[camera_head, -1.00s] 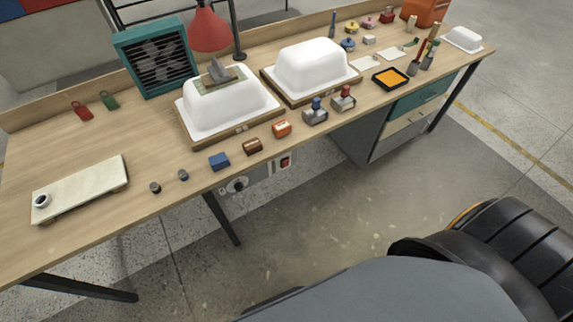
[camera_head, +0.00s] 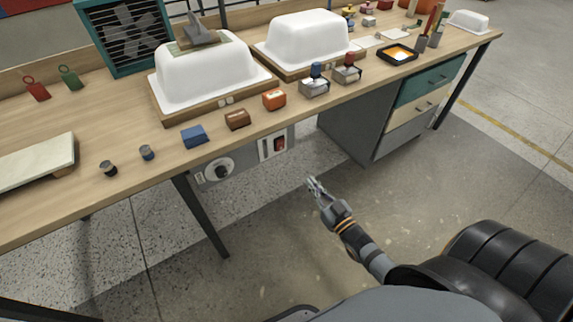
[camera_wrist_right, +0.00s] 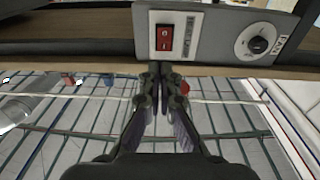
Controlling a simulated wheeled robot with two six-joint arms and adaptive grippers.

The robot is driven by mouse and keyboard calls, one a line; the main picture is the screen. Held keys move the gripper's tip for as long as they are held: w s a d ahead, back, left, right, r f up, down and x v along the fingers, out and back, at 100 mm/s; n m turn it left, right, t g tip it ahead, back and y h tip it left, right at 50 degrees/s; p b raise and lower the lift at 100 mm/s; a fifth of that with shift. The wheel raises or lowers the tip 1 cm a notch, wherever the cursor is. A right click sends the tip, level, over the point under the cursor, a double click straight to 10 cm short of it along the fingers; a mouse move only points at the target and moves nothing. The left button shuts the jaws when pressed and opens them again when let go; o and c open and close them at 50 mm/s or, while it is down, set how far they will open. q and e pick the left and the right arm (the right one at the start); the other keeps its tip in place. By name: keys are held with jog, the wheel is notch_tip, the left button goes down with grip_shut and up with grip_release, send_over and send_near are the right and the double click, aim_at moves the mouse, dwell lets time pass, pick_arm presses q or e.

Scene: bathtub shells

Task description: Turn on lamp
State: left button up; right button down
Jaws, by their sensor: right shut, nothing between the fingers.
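A grey control panel (camera_head: 245,158) hangs under the bench's front edge. It has a red rocker switch (camera_head: 280,144) in a white frame and a round dial (camera_head: 216,170). In the right wrist view the red switch (camera_wrist_right: 164,37) is just beyond the fingers and the dial (camera_wrist_right: 258,42) is to the right. My right gripper (camera_head: 312,183) is shut and empty, in front of and below the panel, apart from the switch. Its fingertips (camera_wrist_right: 160,72) show below the switch in the wrist view. The lamp's red shade is out of view. My left gripper is not in view.
A drawer unit (camera_head: 390,110) stands right of the panel. The floor in front is open.

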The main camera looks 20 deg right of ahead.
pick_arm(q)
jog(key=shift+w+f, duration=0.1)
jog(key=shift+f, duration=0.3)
pick_arm(e)
jog(key=shift+a+r+t+y, duration=0.15)
jog(key=shift+r+t+y, duration=0.05)
jog(key=shift+r, duration=0.3)
jog(key=shift+a+r+t+y, duration=0.15)
jog(key=shift+r+t+y, duration=0.05)
jog(key=shift+r, duration=0.3)
jog(key=b, duration=0.2)
send_near(281, 143)
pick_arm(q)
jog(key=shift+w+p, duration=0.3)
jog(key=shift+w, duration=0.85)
pick_arm(e)
jog(key=x, duration=0.6)
jog(key=shift+w+r, duration=0.1)
jog(key=shift+w, duration=0.3)
